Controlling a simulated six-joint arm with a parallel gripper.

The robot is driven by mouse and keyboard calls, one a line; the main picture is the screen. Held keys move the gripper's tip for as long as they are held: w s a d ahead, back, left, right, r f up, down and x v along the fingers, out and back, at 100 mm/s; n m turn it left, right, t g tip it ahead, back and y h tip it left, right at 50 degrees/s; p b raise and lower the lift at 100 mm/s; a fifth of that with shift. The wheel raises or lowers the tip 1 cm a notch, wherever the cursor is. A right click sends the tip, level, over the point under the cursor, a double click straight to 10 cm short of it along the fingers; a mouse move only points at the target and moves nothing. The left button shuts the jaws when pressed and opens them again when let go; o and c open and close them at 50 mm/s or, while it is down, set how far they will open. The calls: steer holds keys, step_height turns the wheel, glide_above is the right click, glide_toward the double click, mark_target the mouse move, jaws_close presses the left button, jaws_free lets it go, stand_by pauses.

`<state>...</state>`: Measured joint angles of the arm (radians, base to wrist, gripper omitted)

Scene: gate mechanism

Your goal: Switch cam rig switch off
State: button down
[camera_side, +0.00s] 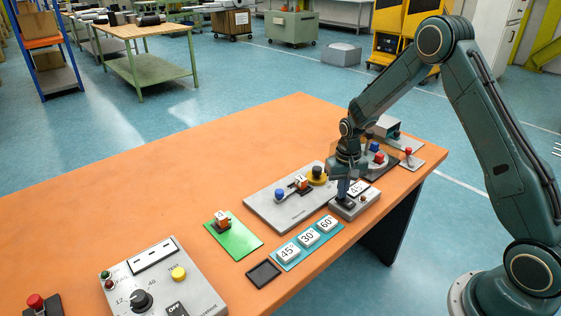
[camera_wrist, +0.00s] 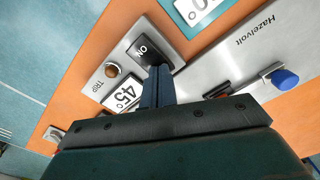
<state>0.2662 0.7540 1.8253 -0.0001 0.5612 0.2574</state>
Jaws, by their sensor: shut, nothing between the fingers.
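A black rocker switch (camera_wrist: 145,50) marked ON sits on a small grey box (camera_wrist: 166,38) under my gripper in the wrist view. The box also carries a round brown TRIP part (camera_wrist: 111,71) and a white 45° tile (camera_wrist: 124,97). My gripper (camera_wrist: 158,72) is shut and empty, pointing down. Its fingertips overlap the lower right edge of the switch in the wrist view; I cannot tell if they touch it.
A teal tray (camera_side: 280,258) holds number tiles. A green plate (camera_side: 238,240) and a grey control panel (camera_side: 205,290) lie nearer.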

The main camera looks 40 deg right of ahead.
steer(key=shift+f, duration=0.2)
steer(key=shift+r, duration=3.55)
steer(key=shift+r, duration=0.1)
